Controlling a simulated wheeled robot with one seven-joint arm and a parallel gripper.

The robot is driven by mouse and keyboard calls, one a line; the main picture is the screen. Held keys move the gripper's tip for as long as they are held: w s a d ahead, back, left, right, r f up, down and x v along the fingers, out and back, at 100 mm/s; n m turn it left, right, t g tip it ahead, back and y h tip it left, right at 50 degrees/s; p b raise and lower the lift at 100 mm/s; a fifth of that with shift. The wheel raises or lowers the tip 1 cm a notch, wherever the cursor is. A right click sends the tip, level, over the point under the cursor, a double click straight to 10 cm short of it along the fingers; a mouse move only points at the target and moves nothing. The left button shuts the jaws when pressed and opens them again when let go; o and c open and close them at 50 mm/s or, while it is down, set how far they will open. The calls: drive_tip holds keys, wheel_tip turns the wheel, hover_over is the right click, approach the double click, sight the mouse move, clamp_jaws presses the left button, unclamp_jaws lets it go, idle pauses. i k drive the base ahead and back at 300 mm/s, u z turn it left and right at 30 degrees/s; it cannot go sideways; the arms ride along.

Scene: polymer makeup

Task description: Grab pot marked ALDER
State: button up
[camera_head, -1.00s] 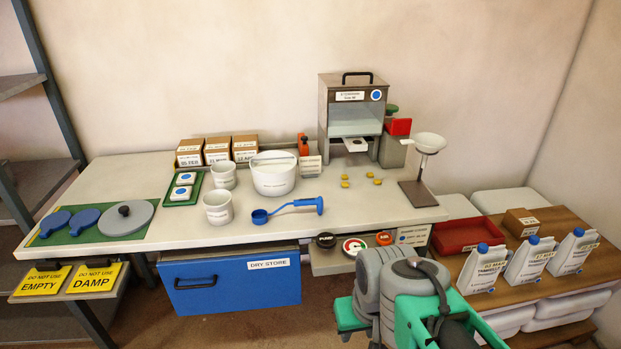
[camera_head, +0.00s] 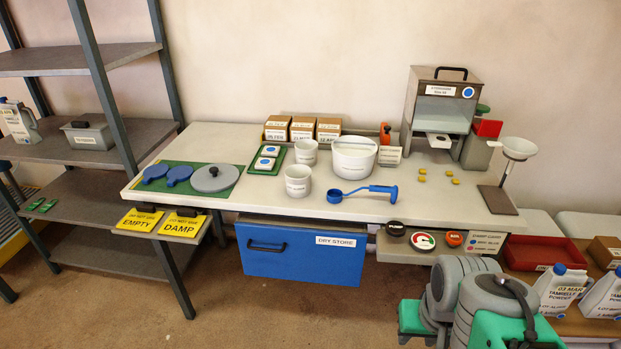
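Two small white pots stand on the grey bench in the head view, one behind (camera_head: 306,152) and one in front (camera_head: 298,180). A larger white pot (camera_head: 354,160) with a bar across its top stands to their right. Each has a label on its front, too small to read, so I cannot tell which says ALDER. My folded arm, grey and green, shows at the lower right, well away from the pots. Its gripper end cannot be made out.
A blue ladle (camera_head: 362,191) lies before the large pot. Three labelled boxes (camera_head: 303,129) stand behind the small pots, and a green tray (camera_head: 267,160) is to their left. A metal dispenser (camera_head: 440,98) and a stand with a white funnel (camera_head: 517,150) are at right.

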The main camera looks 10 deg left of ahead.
sight(298, 176)
drive_tip(key=z, duration=0.15)
drive_tip(key=k, duration=0.3)
drive_tip(key=u, duration=0.95)
drive_tip(key=i, duration=0.8)
drive_tip(key=z, duration=0.3)
